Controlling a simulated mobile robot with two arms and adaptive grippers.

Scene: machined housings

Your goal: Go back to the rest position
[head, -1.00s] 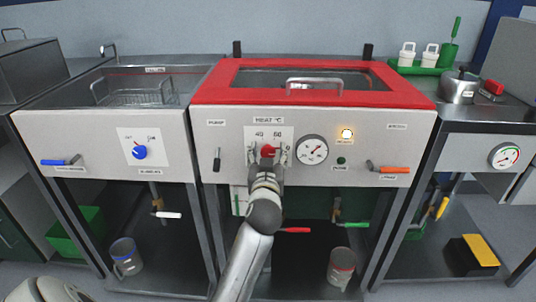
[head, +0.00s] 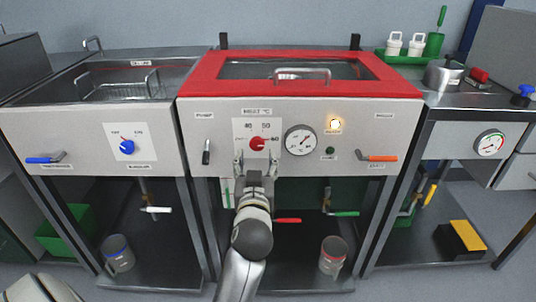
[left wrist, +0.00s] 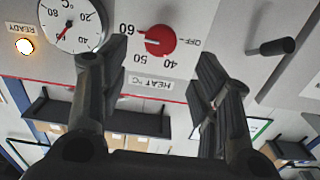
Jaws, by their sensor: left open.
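The red heat knob (head: 257,143) is on the front panel of the red-rimmed tank (head: 400,88). It also shows upside down in the left wrist view (left wrist: 160,40), with its white mark pointing towards 60. My left gripper (head: 257,163) is just below the knob in the head view, open and empty. In the left wrist view its fingers (left wrist: 150,75) are spread wide, with the knob beyond them and apart from them. The ready lamp (head: 335,124) is lit. My right gripper is in neither view.
A round gauge (head: 300,140) and a black pump lever (head: 206,152) flank the knob. A blue-knobbed tank (head: 70,125) stands left. A steel pot (head: 443,74) stands on the right bench. Jugs (head: 333,256) and valve handles are below. The floor in front is mostly out of view.

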